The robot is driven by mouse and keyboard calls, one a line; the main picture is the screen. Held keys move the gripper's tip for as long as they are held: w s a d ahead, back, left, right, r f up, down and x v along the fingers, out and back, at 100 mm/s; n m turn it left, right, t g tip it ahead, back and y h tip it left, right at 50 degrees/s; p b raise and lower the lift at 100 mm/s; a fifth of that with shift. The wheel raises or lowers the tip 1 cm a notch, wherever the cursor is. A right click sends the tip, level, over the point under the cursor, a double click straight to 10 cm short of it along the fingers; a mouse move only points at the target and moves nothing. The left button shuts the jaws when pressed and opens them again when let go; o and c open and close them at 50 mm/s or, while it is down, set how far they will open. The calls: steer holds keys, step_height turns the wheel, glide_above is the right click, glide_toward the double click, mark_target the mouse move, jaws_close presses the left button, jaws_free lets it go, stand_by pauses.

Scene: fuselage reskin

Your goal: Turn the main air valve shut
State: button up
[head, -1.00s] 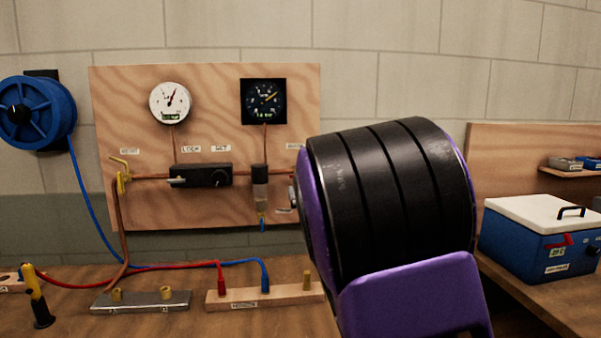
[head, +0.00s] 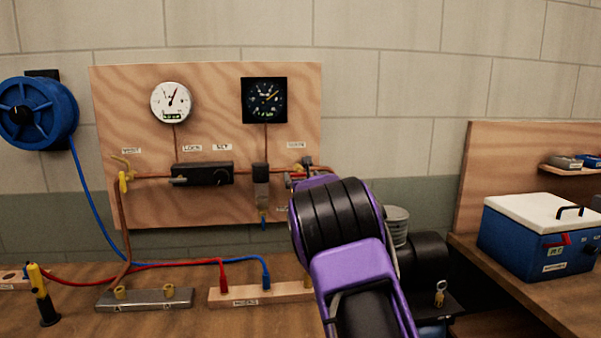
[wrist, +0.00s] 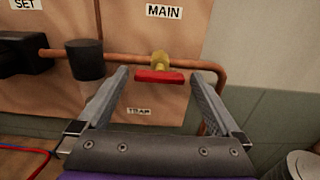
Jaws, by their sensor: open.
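The main air valve shows in the wrist view as a red lever handle (wrist: 159,77) on a brass body (wrist: 160,60), set in a copper pipe below the MAIN label (wrist: 163,11). The handle lies level, roughly parallel to the pipe. My gripper (wrist: 160,73) is open, with one finger on each side of the handle and a gap at both ends. I cannot tell how far the fingertips are from the board.
A dark cylindrical fitting (wrist: 86,60) sits on the pipe left of the valve, and the pipe bends down at its right. A white gauge (head: 171,102) and a black gauge (head: 264,100) hang above. A blue cooler box (head: 540,237) stands at right.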

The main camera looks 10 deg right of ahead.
steer(key=shift+w, duration=1.3)
steer(key=shift+c, duration=0.3)
steer(key=c, duration=1.2)
steer(key=shift+o, duration=0.2)
